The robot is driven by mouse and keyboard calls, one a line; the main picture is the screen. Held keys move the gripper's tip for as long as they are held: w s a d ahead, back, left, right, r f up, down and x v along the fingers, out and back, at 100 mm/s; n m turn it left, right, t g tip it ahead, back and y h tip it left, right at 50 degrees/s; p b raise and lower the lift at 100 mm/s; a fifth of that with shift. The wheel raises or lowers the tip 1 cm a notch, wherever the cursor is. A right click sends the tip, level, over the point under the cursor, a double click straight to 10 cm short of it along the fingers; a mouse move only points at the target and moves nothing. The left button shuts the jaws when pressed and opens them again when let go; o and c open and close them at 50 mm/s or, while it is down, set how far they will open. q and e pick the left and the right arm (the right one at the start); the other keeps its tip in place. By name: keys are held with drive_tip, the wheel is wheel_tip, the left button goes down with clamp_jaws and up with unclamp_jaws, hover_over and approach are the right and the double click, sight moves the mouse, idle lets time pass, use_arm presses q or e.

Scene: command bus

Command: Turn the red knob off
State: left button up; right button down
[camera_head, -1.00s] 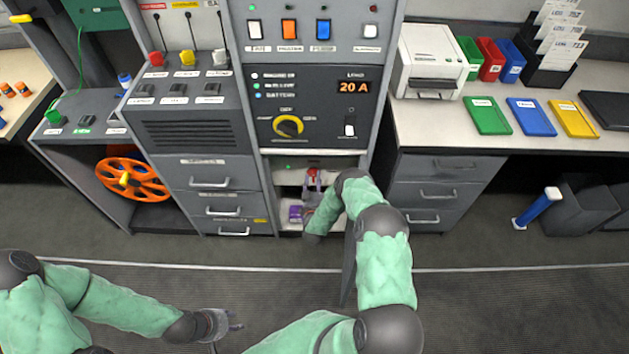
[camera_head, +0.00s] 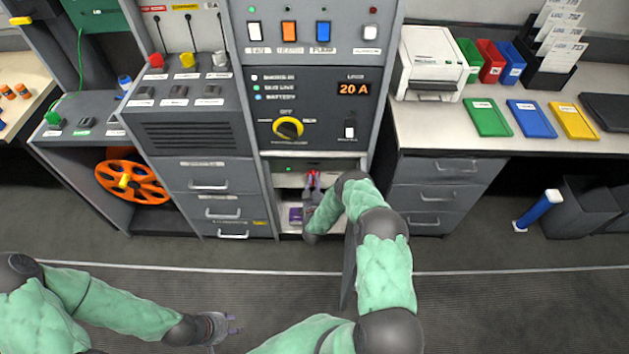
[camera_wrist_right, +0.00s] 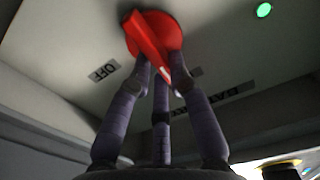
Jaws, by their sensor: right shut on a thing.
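The red knob (camera_wrist_right: 152,32) is on the pale panel above my right wrist, with a raised red bar running down and to the right. My right gripper (camera_wrist_right: 160,72) is shut on the bar, with its fingers on either side. An "OFF" label (camera_wrist_right: 103,71) is left of the knob. A partly hidden label, apparently "BATTERY" (camera_wrist_right: 230,95), is to the right. In the head view, the knob (camera_head: 313,176) is small in the cabinet's lower recess, partly covered by my right gripper (camera_head: 312,188). My left gripper (camera_head: 236,324) is open and empty above the floor.
A green light (camera_wrist_right: 264,9) glows on the panel near the knob. A purple object (camera_head: 296,215) sits low in the recess. Drawers (camera_head: 208,172) stand left of the recess.

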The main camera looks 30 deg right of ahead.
drive_tip(key=shift+s+d+f+m, duration=0.1)
drive_tip(key=shift+d+f+m, duration=0.2)
drive_tip(key=shift+m, duration=2.6)
drive_tip(key=shift+s+d+f+m, duration=0.15)
drive_tip(key=shift+f+m, duration=0.3)
drive_tip(key=shift+m, duration=2.45)
drive_tip(key=shift+s+d+f+m, duration=0.15)
drive_tip(key=shift+f+m, duration=0.2)
drive_tip(key=shift+m, duration=2.85)
drive_tip(key=c, duration=1.1)
unclamp_jaws()
drive_tip(key=shift+f, duration=0.1)
drive_tip(key=shift+c, duration=0.2)
